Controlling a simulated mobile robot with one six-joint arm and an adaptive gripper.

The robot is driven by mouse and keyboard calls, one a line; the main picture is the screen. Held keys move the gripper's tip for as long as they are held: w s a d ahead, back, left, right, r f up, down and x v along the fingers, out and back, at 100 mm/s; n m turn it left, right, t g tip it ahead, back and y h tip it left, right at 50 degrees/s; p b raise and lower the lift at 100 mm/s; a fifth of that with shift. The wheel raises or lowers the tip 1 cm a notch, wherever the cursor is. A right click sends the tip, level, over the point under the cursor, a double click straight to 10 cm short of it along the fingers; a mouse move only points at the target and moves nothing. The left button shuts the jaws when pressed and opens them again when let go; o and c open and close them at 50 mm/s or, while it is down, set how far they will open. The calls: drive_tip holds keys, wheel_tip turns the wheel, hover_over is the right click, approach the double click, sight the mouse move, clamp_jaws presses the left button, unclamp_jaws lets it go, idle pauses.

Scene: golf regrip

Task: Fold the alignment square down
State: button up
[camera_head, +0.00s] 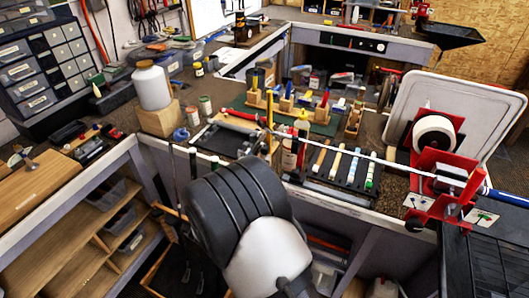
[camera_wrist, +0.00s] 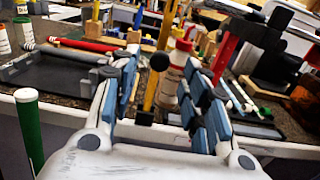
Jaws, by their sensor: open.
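My gripper (camera_wrist: 163,90) is open, with its blue-padded fingers spread apart in the wrist view. In the head view a yellow upright piece (camera_head: 270,108) stands at the bench's front edge, just beyond my dark wrist. My fingertips are hidden there behind my arm.
A golf club shaft (camera_head: 345,152) runs right to a red vise (camera_head: 437,170). A white jug (camera_head: 152,87) stands on a wooden block at left. Grips lie on a dark mat (camera_head: 329,176).

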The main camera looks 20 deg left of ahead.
sight(264, 151)
drive_tip(key=w, duration=0.6)
drive_tip(key=shift+w+d+b, duration=0.2)
drive_tip(key=shift+d+b, duration=0.05)
drive_tip(key=shift+b, duration=0.15)
clamp_jaws()
idle(0.4)
